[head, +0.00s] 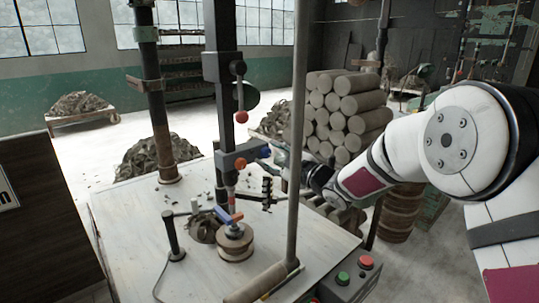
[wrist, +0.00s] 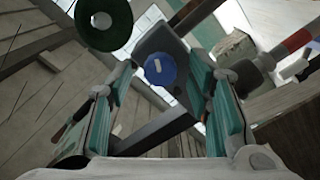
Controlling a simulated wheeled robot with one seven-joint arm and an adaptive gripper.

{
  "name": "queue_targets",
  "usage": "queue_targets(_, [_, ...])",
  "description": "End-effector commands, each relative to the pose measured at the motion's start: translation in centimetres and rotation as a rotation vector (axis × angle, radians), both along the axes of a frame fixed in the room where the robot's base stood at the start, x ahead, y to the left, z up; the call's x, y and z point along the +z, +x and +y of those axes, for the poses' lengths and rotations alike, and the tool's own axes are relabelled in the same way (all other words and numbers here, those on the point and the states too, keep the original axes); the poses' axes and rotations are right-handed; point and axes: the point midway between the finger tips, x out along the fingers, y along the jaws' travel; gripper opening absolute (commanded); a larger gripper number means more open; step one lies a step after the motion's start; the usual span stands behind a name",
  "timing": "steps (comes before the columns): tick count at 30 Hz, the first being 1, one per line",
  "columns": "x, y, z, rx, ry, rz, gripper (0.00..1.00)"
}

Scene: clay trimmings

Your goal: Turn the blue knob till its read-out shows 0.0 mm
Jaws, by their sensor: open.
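The blue knob (wrist: 160,69) is a round blue disc with a short white mark, on a dark grey block (wrist: 166,45). In the wrist view it shows between the two fingers of my gripper (wrist: 163,78), beyond their tips as far as I can tell. The fingers stand apart with green pads, and nothing is held. In the head view the knob (head: 264,153) sits on the right end of the grey block on the upright post, and my gripper (head: 266,187) is close by on its right and a little lower. No read-out figure is legible in either view.
A pale worktable (head: 130,225) carries a blue-handled fitting (head: 228,217) on a round spool, clay trimmings and a black upright handle (head: 171,235). A grey pole (head: 297,130) stands close to my gripper. A control box (head: 350,280) with red and green buttons sits at the front right.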

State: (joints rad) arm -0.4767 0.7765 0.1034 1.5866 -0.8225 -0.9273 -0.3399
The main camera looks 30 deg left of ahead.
Motion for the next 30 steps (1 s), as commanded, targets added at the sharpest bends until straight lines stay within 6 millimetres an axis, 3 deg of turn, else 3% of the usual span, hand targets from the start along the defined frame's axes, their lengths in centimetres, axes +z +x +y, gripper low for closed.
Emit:
queue_targets(12, [-0.01,0.35,0.91,0.0,0.0,0.0,0.46])
queue_targets(13, [-0.01,0.35,0.91,0.0,0.0,0.0,0.44])
queue_targets(19, [0.0,0.34,0.91,0.0,0.0,0.0,0.0])
queue_targets(30, [-0.13,0.39,0.9,0.0,0.015,0.037,0.0])
